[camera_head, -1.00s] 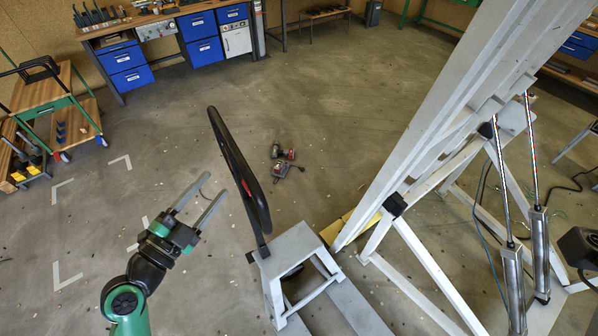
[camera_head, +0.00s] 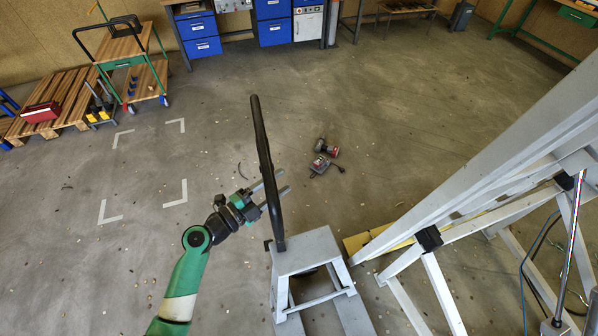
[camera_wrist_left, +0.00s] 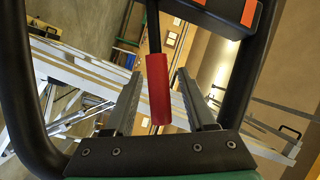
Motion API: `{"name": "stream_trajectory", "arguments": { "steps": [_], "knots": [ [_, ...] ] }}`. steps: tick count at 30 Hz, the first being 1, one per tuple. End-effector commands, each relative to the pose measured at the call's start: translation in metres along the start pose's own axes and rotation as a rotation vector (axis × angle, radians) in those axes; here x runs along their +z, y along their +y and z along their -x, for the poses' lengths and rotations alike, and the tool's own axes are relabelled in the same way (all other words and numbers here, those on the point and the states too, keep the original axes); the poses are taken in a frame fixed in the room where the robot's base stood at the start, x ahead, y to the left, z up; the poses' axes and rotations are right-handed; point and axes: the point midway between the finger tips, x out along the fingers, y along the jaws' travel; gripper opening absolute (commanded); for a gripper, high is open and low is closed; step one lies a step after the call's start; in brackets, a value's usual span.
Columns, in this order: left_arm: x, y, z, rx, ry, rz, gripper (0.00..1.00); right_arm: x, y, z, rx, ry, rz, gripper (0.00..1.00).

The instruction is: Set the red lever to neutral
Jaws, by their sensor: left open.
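The red lever (camera_wrist_left: 158,88) shows in the left wrist view as a red grip on a dark rod, inside a black looped frame (camera_wrist_left: 25,95). My left gripper (camera_wrist_left: 159,74) is open, with one finger on each side of the red grip; I cannot tell whether either touches it. In the head view, the black frame (camera_head: 263,150) stands nearly edge-on above a light grey stand (camera_head: 304,250), and the lever cannot be made out. My left gripper (camera_head: 284,181) reaches the frame from the left there. My right gripper is not in view.
A large white tilting frame (camera_head: 500,150) stands to the right of the stand. A wooden trolley (camera_head: 128,50) and blue drawer cabinets (camera_head: 200,38) are at the back.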

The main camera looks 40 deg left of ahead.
Motion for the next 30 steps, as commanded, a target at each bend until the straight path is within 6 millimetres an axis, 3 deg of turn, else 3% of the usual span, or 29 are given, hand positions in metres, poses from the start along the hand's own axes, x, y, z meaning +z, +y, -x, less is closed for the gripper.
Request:
{"name": "stream_trajectory", "arguments": {
  "steps": [11,21,30],
  "knots": [
    [0.0035,-0.001,-0.0017,-0.004,-0.008,0.0,0.56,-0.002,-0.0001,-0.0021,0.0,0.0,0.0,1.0],
    [0.0032,-0.0012,-0.0017,-0.003,-0.007,-0.001,0.0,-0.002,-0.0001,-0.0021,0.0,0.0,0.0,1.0],
    [0.0031,-0.0013,-0.0017,-0.004,-0.007,-0.001,0.0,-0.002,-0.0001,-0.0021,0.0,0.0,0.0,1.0]
  ]
}}
